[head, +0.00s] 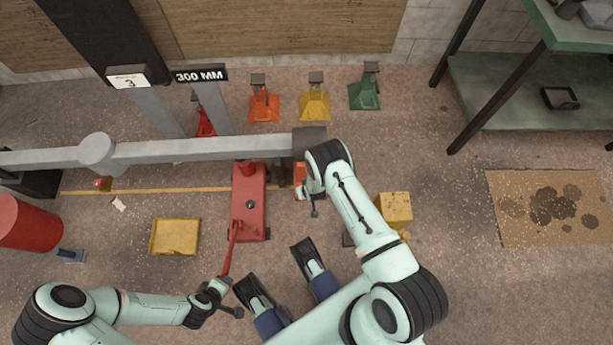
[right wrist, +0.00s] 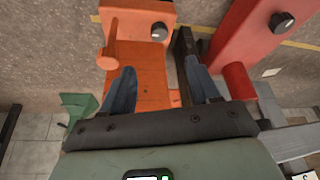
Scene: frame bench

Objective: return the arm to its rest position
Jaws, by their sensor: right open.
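My right arm reaches up from the lower right in the head view, its gripper (head: 309,198) low beside the grey beam's right end. In the right wrist view the right gripper's jaws (right wrist: 160,88) are apart. An orange stand (right wrist: 152,62) shows beyond and between them; in the head view the arm partly hides this stand (head: 299,172). My left gripper (head: 226,298) is at the lower end of the red floor jack's handle (head: 232,250). Whether its fingers close on the handle is too small to tell.
The red jack (head: 249,205) stands under the grey beam (head: 200,149). A yellow tray (head: 175,237) lies left, a yellow box (head: 396,207) right of my right forearm. Several jack stands line the back wall. A green shelf (head: 530,90) stands right. Floor near the stained cardboard (head: 550,225) is clear.

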